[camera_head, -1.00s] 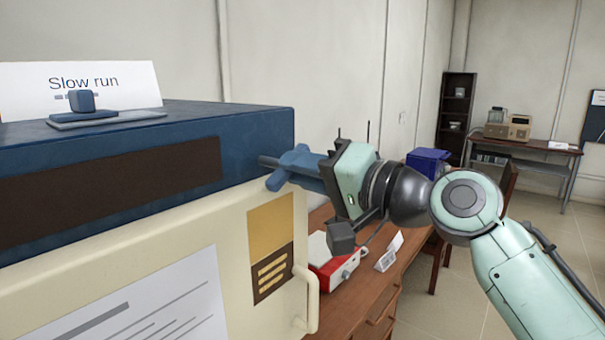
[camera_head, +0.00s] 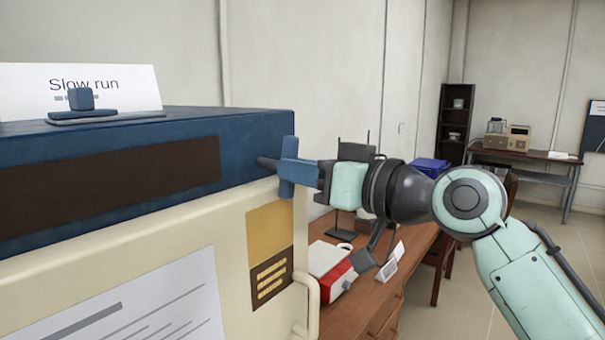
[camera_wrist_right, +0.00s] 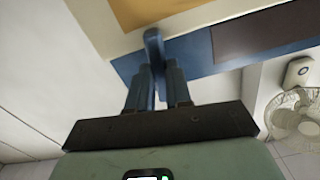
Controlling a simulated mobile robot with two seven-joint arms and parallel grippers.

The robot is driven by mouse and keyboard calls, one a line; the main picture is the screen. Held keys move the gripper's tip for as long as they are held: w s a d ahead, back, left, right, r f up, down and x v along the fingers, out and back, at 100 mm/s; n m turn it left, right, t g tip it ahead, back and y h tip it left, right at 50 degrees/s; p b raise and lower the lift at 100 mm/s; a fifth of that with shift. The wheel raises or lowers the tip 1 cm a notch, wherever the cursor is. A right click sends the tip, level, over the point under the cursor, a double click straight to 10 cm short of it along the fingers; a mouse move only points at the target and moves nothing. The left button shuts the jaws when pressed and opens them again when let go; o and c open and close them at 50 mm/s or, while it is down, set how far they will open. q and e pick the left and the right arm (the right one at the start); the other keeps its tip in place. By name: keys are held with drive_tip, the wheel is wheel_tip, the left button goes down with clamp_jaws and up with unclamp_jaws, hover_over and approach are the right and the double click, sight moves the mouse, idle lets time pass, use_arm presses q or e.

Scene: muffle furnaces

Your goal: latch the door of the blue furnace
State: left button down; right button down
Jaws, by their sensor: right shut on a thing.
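The blue furnace (camera_head: 200,127) fills the left of the head view, with a cream door (camera_head: 160,258) below its dark strip. The door looks to be against the body; no gap shows. A blue latch handle (camera_head: 289,178) sits on a dark shaft at the upper right corner, its bar nearly upright. My right gripper (camera_head: 312,176) reaches it from the right and is shut on it. In the wrist view the handle (camera_wrist_right: 153,42) sits between the two blue-grey fingers of this gripper (camera_wrist_right: 158,78). My left gripper is not in view.
A cream grab handle (camera_head: 311,300) stands out at the door's right edge below my gripper. A blue piece (camera_head: 82,104) and a "Slow run" card (camera_head: 130,85) are on the furnace top. A red and white device (camera_head: 330,268) lies on the wooden desk (camera_head: 385,290).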

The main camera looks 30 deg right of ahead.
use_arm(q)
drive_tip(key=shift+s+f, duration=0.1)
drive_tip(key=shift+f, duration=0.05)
use_arm(e)
drive_tip(key=shift+n, duration=0.9)
drive_tip(key=c, duration=1)
unclamp_jaws()
drive_tip(key=shift+c, duration=0.2)
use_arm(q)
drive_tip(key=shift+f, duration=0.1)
use_arm(e)
drive_tip(key=shift+s, duration=0.1)
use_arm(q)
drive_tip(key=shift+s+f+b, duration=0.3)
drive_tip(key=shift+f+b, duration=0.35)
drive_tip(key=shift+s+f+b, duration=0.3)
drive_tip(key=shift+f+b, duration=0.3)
use_arm(e)
drive_tip(key=v, duration=1.3)
drive_tip(key=shift+d, duration=0.1)
